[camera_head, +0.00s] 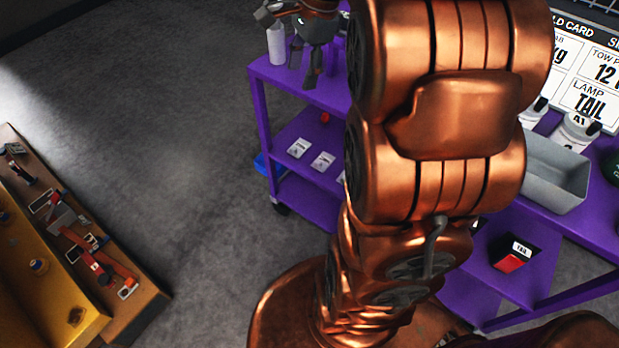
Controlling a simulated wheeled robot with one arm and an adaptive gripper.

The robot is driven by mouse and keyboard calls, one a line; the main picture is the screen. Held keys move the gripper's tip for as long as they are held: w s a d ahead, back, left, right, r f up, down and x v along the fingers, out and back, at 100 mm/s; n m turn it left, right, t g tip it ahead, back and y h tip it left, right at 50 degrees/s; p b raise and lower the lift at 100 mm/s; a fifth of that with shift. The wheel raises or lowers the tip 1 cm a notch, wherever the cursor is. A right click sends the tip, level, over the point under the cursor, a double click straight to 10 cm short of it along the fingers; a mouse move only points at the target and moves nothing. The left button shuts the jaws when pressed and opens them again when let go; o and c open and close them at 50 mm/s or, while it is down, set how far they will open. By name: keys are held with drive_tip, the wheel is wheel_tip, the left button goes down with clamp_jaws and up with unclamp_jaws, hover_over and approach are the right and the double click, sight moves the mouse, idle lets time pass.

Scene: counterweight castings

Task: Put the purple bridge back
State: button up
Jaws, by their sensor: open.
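My gripper (313,76) is at the top of the view, over the left end of a purple shelved cart (268,84). Its dark fingers point downward and are open, with nothing seen between them. I cannot pick out a separate purple bridge; the cart is the only clearly purple thing in view. My copper arm hides the middle of the cart and whatever is there.
A white bottle (277,45) stands by my gripper. A grey bin (556,172) and a label board (585,75) are at right. A red-and-black block (514,256) is on the lower shelf. A wooden bench (135,290) holds tools at left. Floor between is clear.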

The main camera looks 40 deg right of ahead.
drive_tip(key=s+a+f+n+g+h, duration=0.1)
drive_tip(key=s+a+f+n, duration=0.3)
drive_tip(key=s+a+n, duration=0.3)
drive_tip(key=s+a+f+n+g+h, duration=0.1)
drive_tip(key=s+a+f+n+g, duration=0.1)
drive_tip(key=s+a+f+n, duration=0.3)
drive_tip(key=s+a+n, duration=0.3)
drive_tip(key=s+n, duration=0.4)
drive_tip(key=s, duration=0.3)
drive_tip(key=shift+s+a+n, duration=0.2)
drive_tip(key=shift+s+n, duration=0.05)
drive_tip(key=shift+n, duration=0.15)
drive_tip(key=shift+r+p, duration=0.95)
drive_tip(key=shift+p, duration=0.05)
